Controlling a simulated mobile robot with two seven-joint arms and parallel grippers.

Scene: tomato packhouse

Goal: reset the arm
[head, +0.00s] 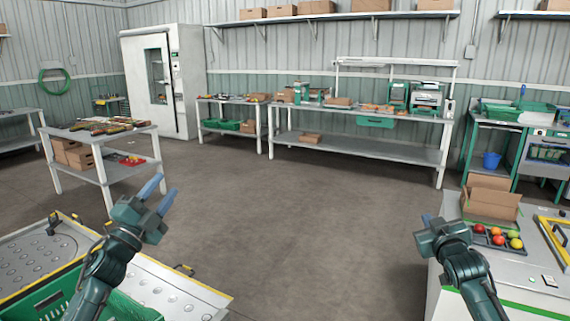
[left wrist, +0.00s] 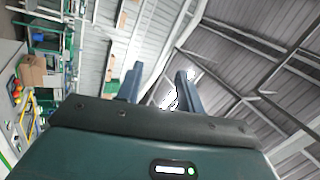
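My left gripper (head: 158,193) is raised at the lower left of the head view, above the roller table. Its two blue fingers stand apart with nothing between them. In the left wrist view the fingers (left wrist: 157,88) point up toward the roof and are apart and empty. My right gripper (head: 427,220) is at the lower right of the head view, beside the white bench. Its fingers are seen nearly end-on and overlap, so their gap is hidden. Nothing shows held in it.
A white bench (head: 520,282) at the right bears a tray of tomatoes (head: 498,238) and an open cardboard box (head: 490,203). A roller table (head: 190,290) with a green crate (head: 40,305) is at the lower left. The floor (head: 290,220) between them is clear.

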